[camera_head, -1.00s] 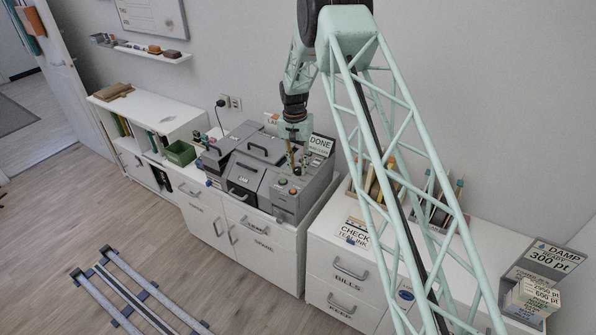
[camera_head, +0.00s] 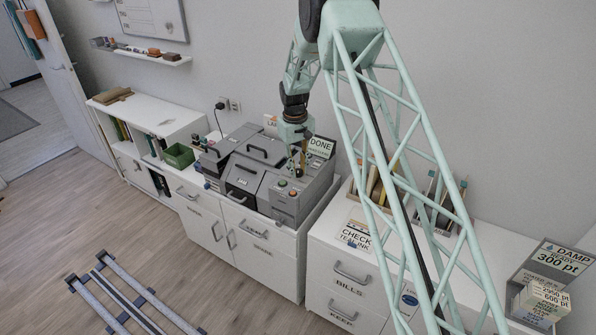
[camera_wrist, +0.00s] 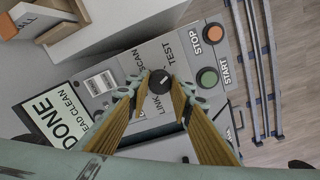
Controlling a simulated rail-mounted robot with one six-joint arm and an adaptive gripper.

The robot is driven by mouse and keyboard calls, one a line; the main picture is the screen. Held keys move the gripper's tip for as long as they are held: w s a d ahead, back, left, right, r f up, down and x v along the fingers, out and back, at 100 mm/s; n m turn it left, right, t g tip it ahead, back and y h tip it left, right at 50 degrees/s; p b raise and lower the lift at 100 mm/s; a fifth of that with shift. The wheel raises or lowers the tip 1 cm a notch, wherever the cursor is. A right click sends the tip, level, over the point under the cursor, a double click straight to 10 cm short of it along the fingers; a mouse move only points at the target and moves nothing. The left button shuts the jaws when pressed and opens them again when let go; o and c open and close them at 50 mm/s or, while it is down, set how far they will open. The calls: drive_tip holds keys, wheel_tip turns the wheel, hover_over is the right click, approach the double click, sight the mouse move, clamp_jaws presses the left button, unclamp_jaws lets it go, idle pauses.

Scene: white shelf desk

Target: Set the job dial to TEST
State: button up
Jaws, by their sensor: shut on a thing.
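The job dial (camera_wrist: 160,82) is a small black round knob with a pale mark on its upper part, on the machine's grey panel in the wrist view. The labels SCAN, TEST (camera_wrist: 173,50) and LINK (camera_wrist: 160,111) stand around it. I cannot tell exactly which label the mark points at. My gripper (camera_wrist: 160,88) is shut on the dial, with one yellow-padded finger on each side. In the head view my gripper (camera_head: 299,163) is at the right part of the grey machine (camera_head: 255,180), where it hides the dial.
A green START button (camera_wrist: 207,77) and an orange STOP button (camera_wrist: 213,33) are close right of the dial. A pale switch (camera_wrist: 100,83) and a DONE sign (camera_wrist: 55,120) are to its left. A pen holder (camera_head: 440,207) stands right of the machine.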

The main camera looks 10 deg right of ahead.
sight(297, 171)
drive_tip(key=shift+n+b, duration=0.5)
drive_tip(key=shift+n, duration=1.7)
drive_tip(key=o, duration=0.8)
drive_tip(key=shift+o, duration=0.2)
drive_tip(key=shift+r, duration=0.2)
wheel_tip(297, 171, up, 12)
drive_tip(key=shift+s+a+f, duration=0.2)
drive_tip(key=shift+a, duration=0.05)
